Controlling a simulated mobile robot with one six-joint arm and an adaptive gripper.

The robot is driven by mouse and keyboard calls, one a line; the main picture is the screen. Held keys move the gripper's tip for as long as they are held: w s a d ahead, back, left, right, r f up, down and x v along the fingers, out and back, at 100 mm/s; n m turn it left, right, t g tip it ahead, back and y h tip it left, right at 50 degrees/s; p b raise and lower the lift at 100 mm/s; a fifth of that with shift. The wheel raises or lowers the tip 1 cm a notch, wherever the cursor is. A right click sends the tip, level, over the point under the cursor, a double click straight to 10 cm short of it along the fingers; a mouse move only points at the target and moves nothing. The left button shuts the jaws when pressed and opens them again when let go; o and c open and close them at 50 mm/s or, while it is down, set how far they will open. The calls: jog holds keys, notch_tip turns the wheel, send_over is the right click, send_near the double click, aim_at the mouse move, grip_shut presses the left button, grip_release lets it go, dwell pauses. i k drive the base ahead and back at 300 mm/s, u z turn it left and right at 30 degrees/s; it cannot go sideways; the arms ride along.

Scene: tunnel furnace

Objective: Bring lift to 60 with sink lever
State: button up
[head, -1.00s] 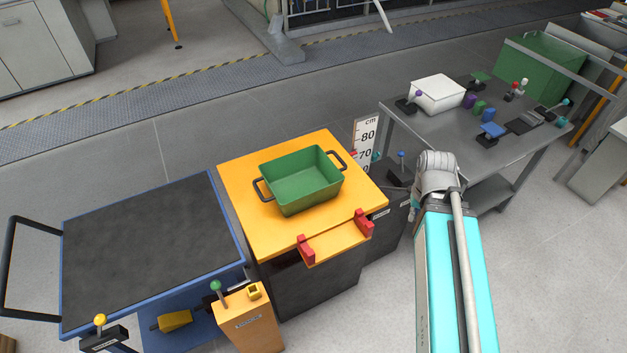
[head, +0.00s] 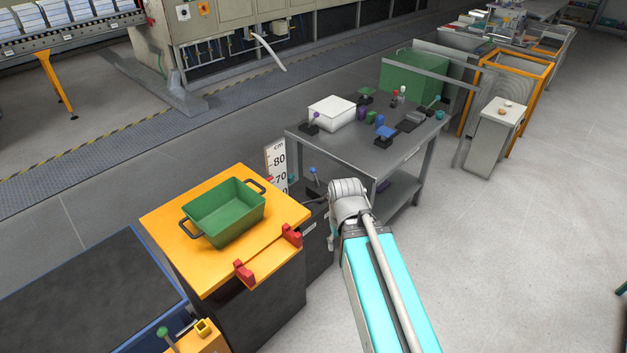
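The lift has an orange top (head: 160,218) on a dark body, and it carries a green bin (head: 225,212) with black handles. A white cm scale (head: 275,160) stands behind it and shows 80 and 70. A small red pointer (head: 268,179) sits near the 70 mark; the exact reading is too small to tell. A blue-knobbed lever (head: 313,171) stands beside the scale, partly behind my arm. A green-knobbed lever (head: 163,333) is at the bottom left. I cannot read which one is the sink lever. My gripper is not visible; only my arm shows, right of the lift.
A grey table (head: 405,150) at the upper middle holds a white box (head: 332,114), several small levers and coloured blocks. Two red stops (head: 291,236) sit on the lift's front edge.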

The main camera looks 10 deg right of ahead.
aim_at(312, 170)
jog(key=k, duration=0.3)
jog(key=z, duration=0.25)
jog(key=i, duration=1.4)
jog(key=u, duration=0.3)
